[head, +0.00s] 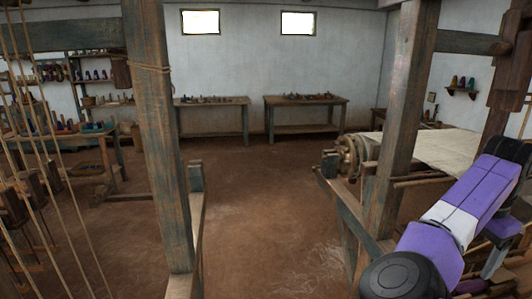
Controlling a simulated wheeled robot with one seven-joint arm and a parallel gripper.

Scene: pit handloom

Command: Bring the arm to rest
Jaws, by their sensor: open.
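My arm (468,207), purple and white with black joints, reaches in at the lower right of the head view. It slants up to the right from a large black joint near the bottom edge. Its upper black joint is near the right edge. My gripper's fingers do not show, so what is between them cannot be seen. The arm is in front of the loom's right side and hides part of it. Whether it touches the loom cannot be told.
Loom posts (160,130) and (404,120) rise left and right of centre. Pale cloth (435,150) and a toothed wheel (347,153) are behind my arm. Tables (213,103) and (305,101) stand at the back wall. The brown floor (265,190) between is clear.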

